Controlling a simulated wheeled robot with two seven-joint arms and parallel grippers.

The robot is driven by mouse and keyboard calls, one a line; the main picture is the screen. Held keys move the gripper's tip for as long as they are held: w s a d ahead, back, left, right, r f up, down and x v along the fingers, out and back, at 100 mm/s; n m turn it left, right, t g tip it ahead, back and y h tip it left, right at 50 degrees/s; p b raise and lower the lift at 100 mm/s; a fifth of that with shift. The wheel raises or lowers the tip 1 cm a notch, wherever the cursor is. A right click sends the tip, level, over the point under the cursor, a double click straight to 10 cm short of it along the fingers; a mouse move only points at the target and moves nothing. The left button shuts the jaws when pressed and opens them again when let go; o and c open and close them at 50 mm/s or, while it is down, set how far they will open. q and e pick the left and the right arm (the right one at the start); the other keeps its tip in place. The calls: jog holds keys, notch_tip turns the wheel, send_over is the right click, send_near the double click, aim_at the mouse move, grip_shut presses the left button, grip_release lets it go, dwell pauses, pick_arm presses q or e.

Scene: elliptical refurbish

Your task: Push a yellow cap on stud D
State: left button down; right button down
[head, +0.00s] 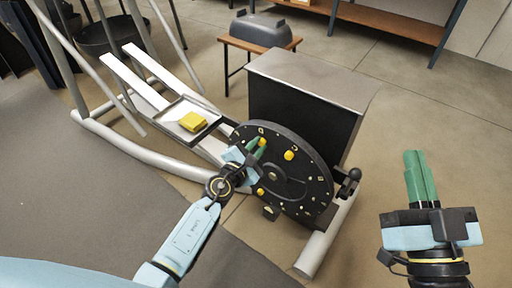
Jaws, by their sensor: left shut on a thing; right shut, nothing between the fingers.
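A round black disc (312,180) with small yellow letters and markings stands upright at the front of the exercise machine. My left gripper (258,146) is at the upper left of its face, green fingers shut on a small yellow cap (263,141), close to one of the letters. That letter looks like D but is too small to read surely. Whether the held cap touches a stud is hidden by the fingers. Other yellow caps sit on the disc, one at the upper middle (289,155) and one at the lower left (260,191). My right gripper (420,178) is shut and empty, apart from the disc on the right.
A dark box with a grey top (310,75) stands behind the disc. A small table (258,46) with a grey case is farther back. The floor at right is clear.

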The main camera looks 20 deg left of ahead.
pick_arm(q)
jog(key=shift+w, duration=0.15)
jog(key=c, duration=1.3)
grip_release()
jog(key=shift+o, duration=0.2)
jog(key=p+v, duration=0.2)
jog(key=v, duration=1.1)
jog(key=shift+s, duration=0.2)
pick_arm(e)
notch_tip(320, 180, down, 11)
jog(key=d+g+h, duration=0.2)
jog(key=g, duration=0.5)
jog(key=shift+h, duration=0.3)
